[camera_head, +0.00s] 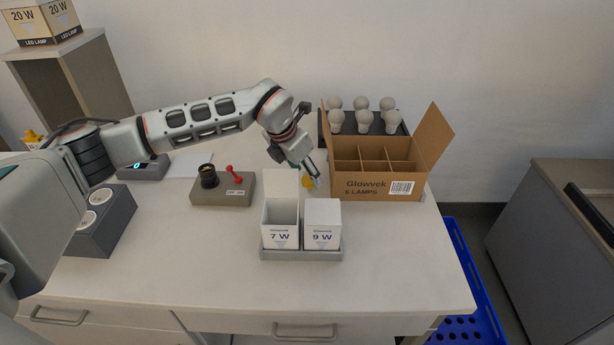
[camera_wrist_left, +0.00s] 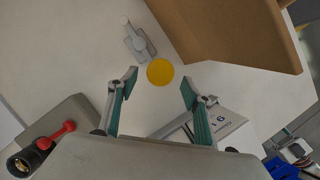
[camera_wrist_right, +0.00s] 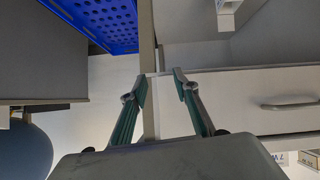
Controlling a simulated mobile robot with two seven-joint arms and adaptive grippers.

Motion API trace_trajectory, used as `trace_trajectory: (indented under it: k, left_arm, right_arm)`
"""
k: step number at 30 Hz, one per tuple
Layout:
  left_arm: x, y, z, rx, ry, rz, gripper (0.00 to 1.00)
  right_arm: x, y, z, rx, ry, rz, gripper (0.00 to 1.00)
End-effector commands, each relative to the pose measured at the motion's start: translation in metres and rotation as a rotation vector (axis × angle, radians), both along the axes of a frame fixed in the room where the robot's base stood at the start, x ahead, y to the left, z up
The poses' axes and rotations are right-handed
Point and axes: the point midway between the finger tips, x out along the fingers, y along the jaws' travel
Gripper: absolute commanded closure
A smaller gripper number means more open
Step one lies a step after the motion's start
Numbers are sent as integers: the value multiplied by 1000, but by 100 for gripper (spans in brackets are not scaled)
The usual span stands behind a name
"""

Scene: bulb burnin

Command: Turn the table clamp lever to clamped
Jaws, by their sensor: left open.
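A small grey fitting with a pale round-ended lever (camera_wrist_left: 135,38) lies on the table in the left wrist view; it looks like the table clamp. The clamp is hidden behind the gripper in the head view. My right gripper (camera_wrist_right: 161,79) is open and empty, away from the clamp.
The open lamp carton (camera_head: 375,190) stands close right of my left gripper. Two small boxes, 7 W (camera_head: 280,226) and 9 W (camera_head: 322,224), stand in front. A socket block (camera_head: 223,190) with a red lever is to the left. A blue crate (camera_head: 461,270) stands beside the table.

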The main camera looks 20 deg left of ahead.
Motion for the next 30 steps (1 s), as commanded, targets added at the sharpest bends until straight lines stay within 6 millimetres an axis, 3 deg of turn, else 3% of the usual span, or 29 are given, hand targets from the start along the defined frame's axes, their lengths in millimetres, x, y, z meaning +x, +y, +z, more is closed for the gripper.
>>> trace_trajectory:
  k: [6, 15, 21, 30]
  left_arm:
    - [7, -4, -17, 0, -1, -1, 50]
    - [7, -4, -20, 0, -1, -1, 50]
    - [7, -4, -19, -1, -1, -1, 100]
    - [5, 3, -19, -1, 0, -19, 100]
  right_arm:
    - [0, -1, 0, -2, -1, 0, 70]
    - [2, -1, 4, -1, -8, 1, 70]
    - [2, -1, 4, -1, -9, 0, 70]
    - [2, -1, 5, -3, -6, 1, 70]
